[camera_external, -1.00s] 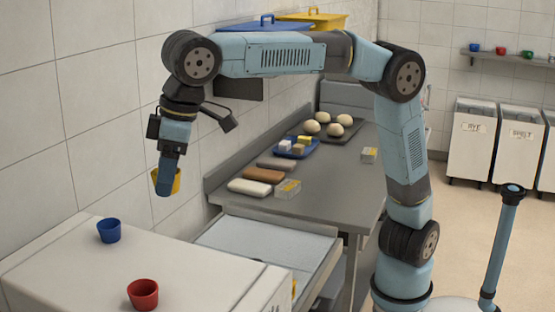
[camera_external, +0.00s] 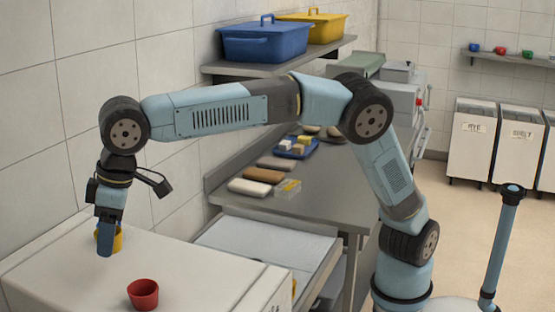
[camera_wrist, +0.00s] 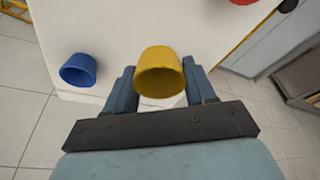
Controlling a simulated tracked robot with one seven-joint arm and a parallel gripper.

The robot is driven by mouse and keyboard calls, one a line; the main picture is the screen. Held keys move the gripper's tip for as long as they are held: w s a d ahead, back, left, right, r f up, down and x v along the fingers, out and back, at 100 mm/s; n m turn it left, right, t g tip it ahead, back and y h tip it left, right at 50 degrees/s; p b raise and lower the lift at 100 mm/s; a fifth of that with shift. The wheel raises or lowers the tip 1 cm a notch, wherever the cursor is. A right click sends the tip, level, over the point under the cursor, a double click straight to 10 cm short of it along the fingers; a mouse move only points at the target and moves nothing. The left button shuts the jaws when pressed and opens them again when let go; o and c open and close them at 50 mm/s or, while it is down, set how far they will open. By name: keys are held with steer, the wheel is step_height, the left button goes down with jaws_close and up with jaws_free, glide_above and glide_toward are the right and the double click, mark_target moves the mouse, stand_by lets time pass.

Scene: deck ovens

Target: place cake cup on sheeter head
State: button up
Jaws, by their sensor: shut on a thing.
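My gripper (camera_external: 105,250) is shut on a yellow cup (camera_external: 118,241), low over the left part of the white machine top (camera_external: 205,268), which looks like the sheeter head. I cannot tell whether the cup touches the top. In the wrist view the yellow cup (camera_wrist: 160,72) sits between the two blue-grey fingers. A blue cup (camera_wrist: 78,70) is to its left there, apart from it; my gripper hides it in the external view. A red cup (camera_external: 143,294) stands on the white top at front right, and its edge shows in the wrist view (camera_wrist: 242,2).
A grey bench (camera_external: 330,190) with loaves (camera_external: 249,187) and a blue tray (camera_external: 296,150) lies behind the white top. A shelf above holds blue (camera_external: 265,43) and yellow (camera_external: 327,27) bins. The middle of the white top is clear.

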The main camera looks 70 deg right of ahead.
mark_target(105, 276)
steer(key=shift+w+a+f, duration=0.3)
steer(key=shift+f, duration=0.25)
steer(key=shift+w+a+f, duration=0.3)
steer(key=shift+f, duration=0.2)
steer(key=shift+s+x, duration=0.2)
steer(key=shift+x, duration=1.55)
steer(key=shift+d, duration=0.1)
steer(key=o, duration=1)
steer(key=shift+f, duration=0.1)
steer(key=v, duration=1.2)
